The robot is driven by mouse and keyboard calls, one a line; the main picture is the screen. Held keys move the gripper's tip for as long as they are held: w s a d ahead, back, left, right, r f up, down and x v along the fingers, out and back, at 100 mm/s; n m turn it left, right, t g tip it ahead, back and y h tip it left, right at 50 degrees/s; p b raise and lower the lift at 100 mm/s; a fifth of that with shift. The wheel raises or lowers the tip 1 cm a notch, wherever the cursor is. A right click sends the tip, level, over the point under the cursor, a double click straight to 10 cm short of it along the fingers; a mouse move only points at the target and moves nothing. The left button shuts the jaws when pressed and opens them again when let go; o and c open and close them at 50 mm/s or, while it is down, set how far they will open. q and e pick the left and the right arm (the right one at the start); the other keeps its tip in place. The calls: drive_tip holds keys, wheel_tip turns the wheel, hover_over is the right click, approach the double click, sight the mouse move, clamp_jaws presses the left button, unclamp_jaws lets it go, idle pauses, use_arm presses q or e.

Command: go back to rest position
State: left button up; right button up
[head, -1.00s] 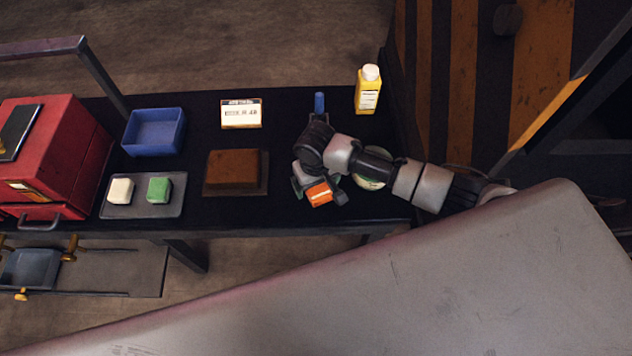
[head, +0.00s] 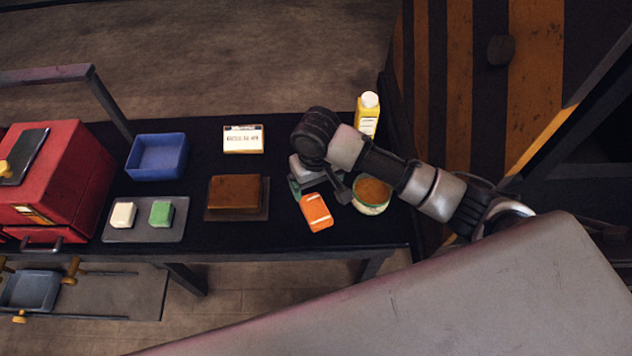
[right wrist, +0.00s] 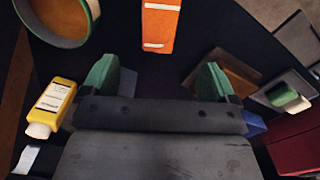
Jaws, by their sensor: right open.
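My right gripper (head: 320,188) is over the right part of the dark table. In the right wrist view, its two green-tipped fingers (right wrist: 157,78) stand wide apart with nothing between them. An orange block (head: 316,213) with pale bands lies on the table just in front of the fingertips. It also shows in the right wrist view (right wrist: 160,25), beyond the fingers and apart from them. My left gripper is in neither view.
A round tin (head: 371,196) with brown contents stands close right of the gripper. A yellow bottle (head: 366,118) stands behind. Leftward are a brown block (head: 234,190), a label card (head: 243,139), a blue bin (head: 157,157), a grey tray (head: 146,232) and a red box (head: 60,170).

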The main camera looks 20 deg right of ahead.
drive_tip(key=s+a+f+n+t+y, duration=0.1)
drive_tip(key=s+a+n+t+y, duration=0.15)
drive_tip(key=s, duration=0.75)
drive_tip(key=s+d+r+m+t+h, duration=0.1)
drive_tip(key=s+d+r+m+h, duration=0.1)
drive_tip(key=s+d, duration=0.85)
wheel_tip(320, 180, down, 27)
drive_tip(key=s+g, duration=0.1)
drive_tip(key=s+d+f+g, duration=0.1)
drive_tip(key=s+d+f, duration=0.1)
drive_tip(key=s+f, duration=1.3)
drive_tip(key=shift+s+n, duration=0.35)
drive_tip(key=shift+s, duration=0.3)
